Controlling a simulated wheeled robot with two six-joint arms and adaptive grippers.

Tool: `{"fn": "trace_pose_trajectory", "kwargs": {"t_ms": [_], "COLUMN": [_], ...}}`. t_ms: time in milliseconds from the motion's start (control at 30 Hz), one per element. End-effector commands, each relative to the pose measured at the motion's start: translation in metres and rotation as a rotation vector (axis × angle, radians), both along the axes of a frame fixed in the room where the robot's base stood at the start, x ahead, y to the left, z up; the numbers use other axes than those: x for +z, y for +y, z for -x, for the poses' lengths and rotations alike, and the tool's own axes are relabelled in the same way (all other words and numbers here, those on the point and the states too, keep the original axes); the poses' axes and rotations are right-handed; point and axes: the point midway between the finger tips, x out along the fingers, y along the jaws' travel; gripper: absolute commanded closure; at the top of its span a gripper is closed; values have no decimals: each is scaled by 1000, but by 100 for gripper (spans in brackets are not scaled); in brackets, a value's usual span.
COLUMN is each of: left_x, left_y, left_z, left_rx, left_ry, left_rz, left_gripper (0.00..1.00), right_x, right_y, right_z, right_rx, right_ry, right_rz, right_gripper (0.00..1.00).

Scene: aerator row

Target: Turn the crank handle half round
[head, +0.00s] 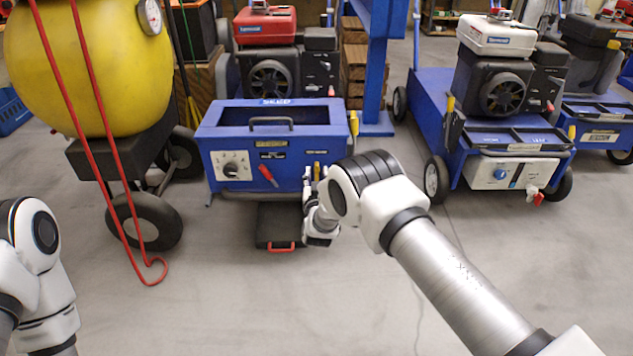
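A blue aerator machine (213,137) stands in front of me. Its front panel has a white plate with a dark knob (231,168) and a short red handle (267,174), tilted down to the right. A small yellow handle (317,170) shows near the panel's right end. I cannot tell for certain which part is the crank. My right gripper (308,186) is at the right end of the front panel, right of the red handle and close to the yellow one. Its fingers are small and partly hidden by my arm; their opening is unclear. My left gripper is out of view.
A black case with a red handle (281,249) lies on the floor below the panel. A yellow tank cart (95,70) with hanging red hose stands at left. Another blue machine (430,95) stands at right.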

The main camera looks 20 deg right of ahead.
Motion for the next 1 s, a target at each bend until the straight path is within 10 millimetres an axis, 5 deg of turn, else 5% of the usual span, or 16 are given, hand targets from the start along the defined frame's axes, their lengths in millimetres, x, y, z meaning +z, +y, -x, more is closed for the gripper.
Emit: {"fn": "trace_pose_trajectory", "kwargs": {"t_ms": [300,333,433,1000], "left_x": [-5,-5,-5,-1], "left_y": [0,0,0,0], "left_z": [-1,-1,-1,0], "left_rx": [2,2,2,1], "left_ry": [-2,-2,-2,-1], "left_rz": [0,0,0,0], "left_gripper": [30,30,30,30], "right_x": [1,1,1,2], "right_y": [-3,-3,-3,-5], "right_z": [-10,-10,-10,-10], "right_rx": [0,0,0,0], "right_ry": [1,1,1,-19], "right_rz": [1,1,1,-65], "right_gripper": [62,66,100,100]}}
